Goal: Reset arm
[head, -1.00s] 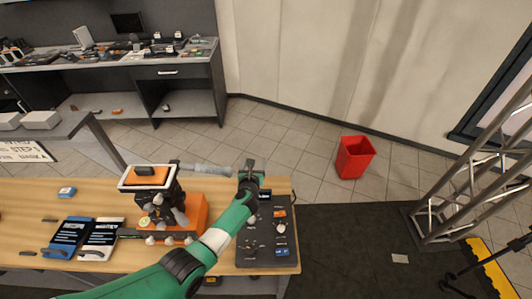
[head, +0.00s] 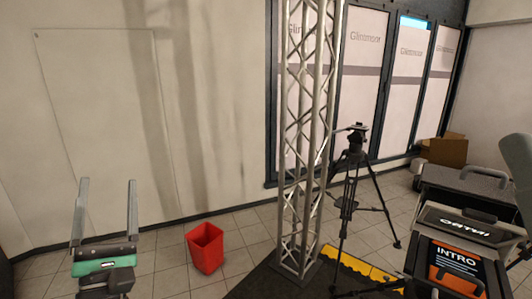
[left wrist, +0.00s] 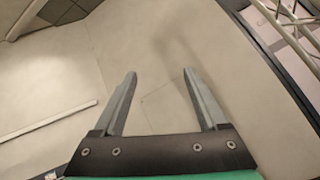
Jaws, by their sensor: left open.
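My left gripper (head: 107,182) is at the lower left of the head view, with its two grey fingers pointing up and spread apart. It is open with nothing between the fingers. The left wrist view also shows the gripper (left wrist: 160,76) open and empty, with the pale wall beyond it. My right gripper is not in view.
A red bin (head: 206,248) stands on the tiled floor to the right of the gripper. A metal truss column (head: 307,130) and a black tripod (head: 350,190) stand further right. Black cases (head: 462,235) fill the lower right. A cardboard box (head: 443,151) lies behind.

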